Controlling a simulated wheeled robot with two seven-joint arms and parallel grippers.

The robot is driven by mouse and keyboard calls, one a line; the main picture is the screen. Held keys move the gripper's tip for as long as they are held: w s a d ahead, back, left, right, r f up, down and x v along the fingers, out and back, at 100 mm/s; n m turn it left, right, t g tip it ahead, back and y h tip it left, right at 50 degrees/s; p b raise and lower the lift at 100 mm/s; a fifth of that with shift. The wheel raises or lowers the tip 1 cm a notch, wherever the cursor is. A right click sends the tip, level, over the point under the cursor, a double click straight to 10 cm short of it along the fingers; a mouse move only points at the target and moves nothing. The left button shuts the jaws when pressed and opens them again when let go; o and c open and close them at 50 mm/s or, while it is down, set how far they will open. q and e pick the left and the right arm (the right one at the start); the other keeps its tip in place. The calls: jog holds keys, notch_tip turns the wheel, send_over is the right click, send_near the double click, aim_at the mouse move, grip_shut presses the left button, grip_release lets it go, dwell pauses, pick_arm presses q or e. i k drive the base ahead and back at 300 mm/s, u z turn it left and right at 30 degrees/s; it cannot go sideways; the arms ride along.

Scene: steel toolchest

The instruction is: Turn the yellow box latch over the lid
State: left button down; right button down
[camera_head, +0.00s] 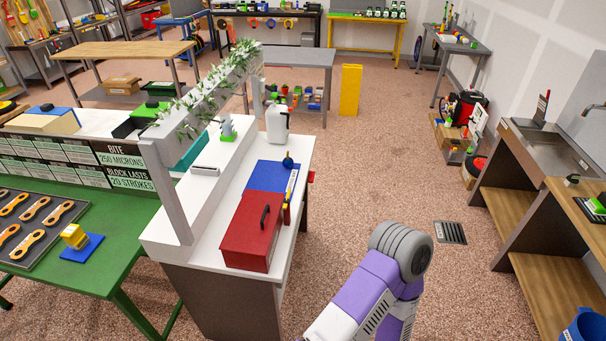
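A red steel box (252,232) with a black handle (265,216) on its lid stands near the front of the white bench. The lid appears shut. I cannot tell whether this strip is the latch; no latch can be clearly made out on the red box. One of my purple arms with a grey rounded joint shows at the lower middle, to the right of the bench and apart from the box. Neither gripper shows.
The white bench (205,218) carries a blue flat piece (268,176), a white jug (277,123) and a white post frame with leaves. A green table (120,233) at left holds a yellow block (75,236) on a blue pad. The floor (370,170) right of the bench is clear.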

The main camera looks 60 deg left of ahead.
aim_at(286, 202)
jog(key=u, duration=0.9)
jog(key=i, duration=1.3)
jog(key=u, duration=1.2)
